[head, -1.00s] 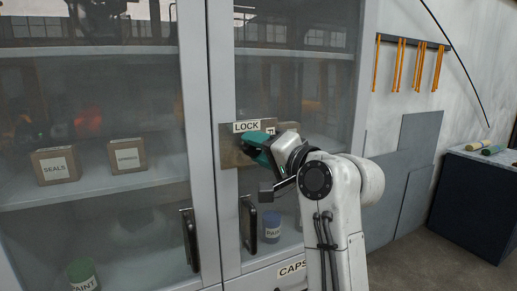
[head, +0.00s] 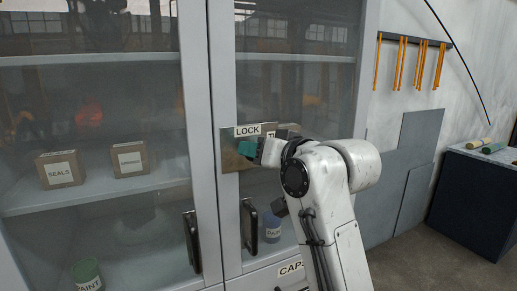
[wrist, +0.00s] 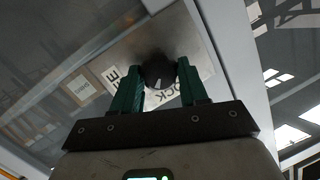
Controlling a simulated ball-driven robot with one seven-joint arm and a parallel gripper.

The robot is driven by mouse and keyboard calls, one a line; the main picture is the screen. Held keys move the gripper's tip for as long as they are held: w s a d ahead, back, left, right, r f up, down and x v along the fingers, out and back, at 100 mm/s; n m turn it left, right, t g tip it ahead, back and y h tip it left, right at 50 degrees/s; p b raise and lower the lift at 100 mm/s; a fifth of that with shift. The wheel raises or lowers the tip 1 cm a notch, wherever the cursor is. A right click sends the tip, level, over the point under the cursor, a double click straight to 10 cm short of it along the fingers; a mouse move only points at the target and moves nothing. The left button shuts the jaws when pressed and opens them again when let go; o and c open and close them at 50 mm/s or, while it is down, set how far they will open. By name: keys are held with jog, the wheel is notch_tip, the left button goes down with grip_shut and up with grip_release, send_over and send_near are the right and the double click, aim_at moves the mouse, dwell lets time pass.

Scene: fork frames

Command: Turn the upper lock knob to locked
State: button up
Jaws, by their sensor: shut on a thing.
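The upper lock knob (wrist: 158,72) is dark and round with a white pointer mark, on a metal plate (head: 229,155) of the glass cabinet's right door. My gripper (wrist: 160,80) has its two green fingers on either side of the knob, shut on it. In the head view my gripper (head: 248,149) is at the plate, and its fingers and wrist hide the knob. A LOCK label (head: 247,130) sits above, with another label partly hidden beside it. In the wrist view the labels look turned and partly covered by the fingers, so I cannot tell the knob's setting.
Two dark door handles (head: 192,241) (head: 249,227) hang below the plate. Behind the glass stand boxes (head: 59,170) and paint tins (head: 87,273). A drawer marked CAPS (head: 290,269) is below. Open floor and a dark bench (head: 473,200) lie to the right.

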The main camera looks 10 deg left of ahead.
jog(key=n+h, duration=0.1)
jog(key=n, duration=0.2)
jog(key=n+t+h, duration=0.1)
jog(key=n+h, duration=0.1)
jog(key=n, duration=0.2)
jog(key=shift+s+a+p, duration=0.1)
jog(key=shift+a+p, duration=0.1)
jog(key=shift+p, duration=0.15)
dwell(0.6)
jog(key=o, duration=1.1)
jog(key=shift+c, duration=0.2)
jog(key=b+v, duration=0.2)
jog(key=v, duration=0.8)
jog(key=shift+s+d, duration=0.2)
jog(key=shift+s, duration=0.15)
jog(key=shift+r, duration=0.1)
